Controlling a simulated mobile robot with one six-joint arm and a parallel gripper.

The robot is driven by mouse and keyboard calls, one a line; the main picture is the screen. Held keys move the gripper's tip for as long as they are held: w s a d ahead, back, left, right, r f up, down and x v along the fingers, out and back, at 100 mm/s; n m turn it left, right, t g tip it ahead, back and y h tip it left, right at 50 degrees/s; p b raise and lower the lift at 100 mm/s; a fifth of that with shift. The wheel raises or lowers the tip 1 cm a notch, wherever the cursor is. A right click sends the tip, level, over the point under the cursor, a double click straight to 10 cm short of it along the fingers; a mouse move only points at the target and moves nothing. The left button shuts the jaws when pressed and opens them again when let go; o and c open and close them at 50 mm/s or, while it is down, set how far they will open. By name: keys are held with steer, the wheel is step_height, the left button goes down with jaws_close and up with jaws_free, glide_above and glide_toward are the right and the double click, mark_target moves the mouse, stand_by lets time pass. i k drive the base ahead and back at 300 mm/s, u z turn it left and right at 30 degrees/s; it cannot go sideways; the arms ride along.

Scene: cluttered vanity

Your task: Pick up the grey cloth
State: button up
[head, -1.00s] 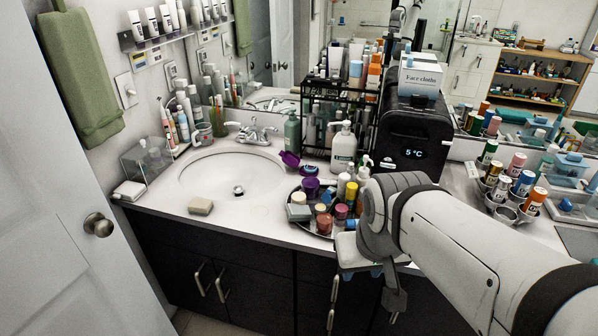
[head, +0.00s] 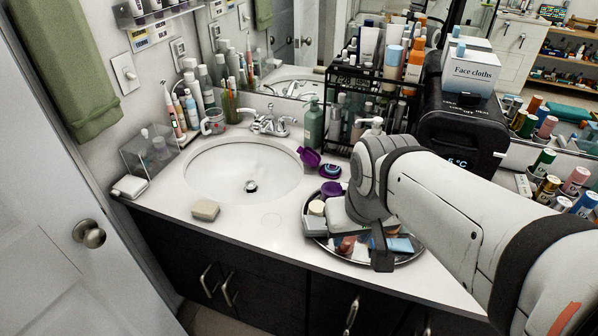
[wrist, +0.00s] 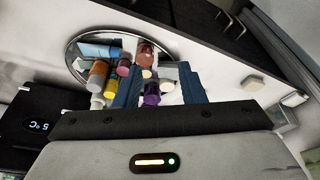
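I see no cloth held. I cannot make out the grey item clearly in the wrist view.
Several bottles and jars crowd the tray. A beige block (head: 205,210) lies on the counter (head: 255,235) before the sink (head: 225,165). A black rack (head: 345,120) and a black cooler (head: 462,125) with a Face cloths box (head: 470,72) stand behind.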

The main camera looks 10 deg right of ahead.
mark_target(313, 226)
steer(key=z, duration=0.15)
steer(key=k, duration=0.5)
steer(key=u, duration=1.5)
steer(key=k, duration=0.95)
steer(key=z, duration=0.6)
steer(key=i, duration=1)
steer(key=u, duration=0.05)
